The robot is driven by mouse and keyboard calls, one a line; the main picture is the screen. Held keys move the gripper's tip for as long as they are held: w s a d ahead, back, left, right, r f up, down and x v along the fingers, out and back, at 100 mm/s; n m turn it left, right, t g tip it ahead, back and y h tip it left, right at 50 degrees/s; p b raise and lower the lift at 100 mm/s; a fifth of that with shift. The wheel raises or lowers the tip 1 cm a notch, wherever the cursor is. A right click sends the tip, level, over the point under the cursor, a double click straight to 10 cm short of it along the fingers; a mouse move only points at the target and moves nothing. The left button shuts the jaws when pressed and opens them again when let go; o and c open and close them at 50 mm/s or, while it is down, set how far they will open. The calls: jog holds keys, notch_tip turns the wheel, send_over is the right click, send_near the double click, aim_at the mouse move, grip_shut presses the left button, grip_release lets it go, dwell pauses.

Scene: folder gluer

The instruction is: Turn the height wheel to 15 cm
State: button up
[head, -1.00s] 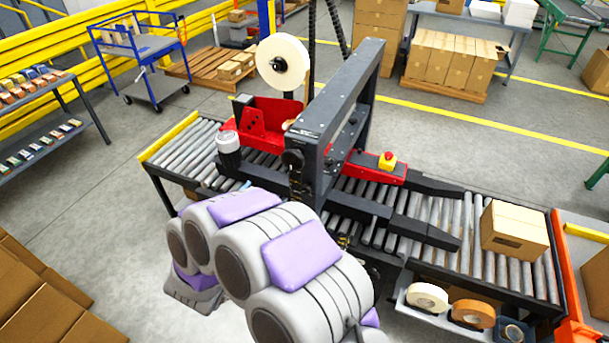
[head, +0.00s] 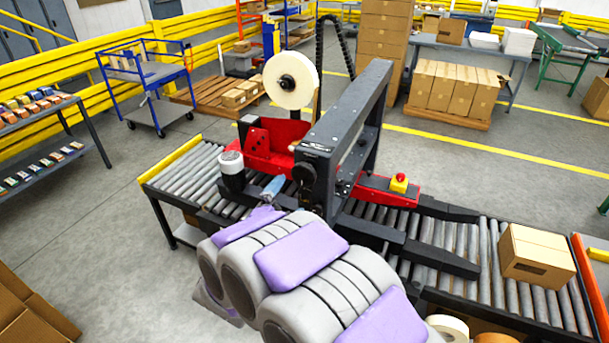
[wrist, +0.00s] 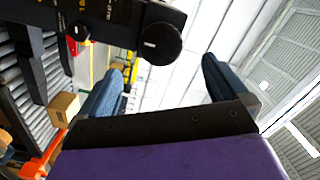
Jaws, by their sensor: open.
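The height wheel looks to be the round black knob (wrist: 160,44) with a short white mark on its face in the wrist view. It sits on a dark machine part at the top of that view. In the head view the black wheel (head: 303,173) shows on the near side of the machine's dark upright. My gripper (wrist: 165,85) is open and empty, its two blue fingers spread wide. The knob appears beyond the fingertips, between them in the picture and apart from them. One blue finger shows in the head view (head: 272,188). The height reading is not legible.
The machine's dark frame (head: 345,130) carries a tape roll (head: 290,80) and spans the roller conveyor (head: 190,165). A carton (head: 537,255) stands on the rollers at right. A red stop button (head: 399,181) sits on a yellow block.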

aim_at(303, 178)
jog(key=x, duration=1)
jog(key=shift+d, duration=0.2)
jog(key=shift+w, duration=0.25)
jog(key=shift+w+a, duration=0.1)
jog(key=shift+w, duration=0.1)
jog(key=shift+a, duration=0.3)
jog(key=shift+d, duration=0.35)
jog(key=c, duration=1)
jog(key=n+p, duration=0.2)
jog(key=p, duration=0.1)
jog(key=shift+s+n+p, duration=0.1)
jog(key=shift+n+p, duration=0.2)
jog(key=shift+n, duration=0.1)
jog(key=shift+f+n+p, duration=0.2)
jog(key=shift+n+p, duration=0.2)
jog(key=shift+n, duration=0.2)
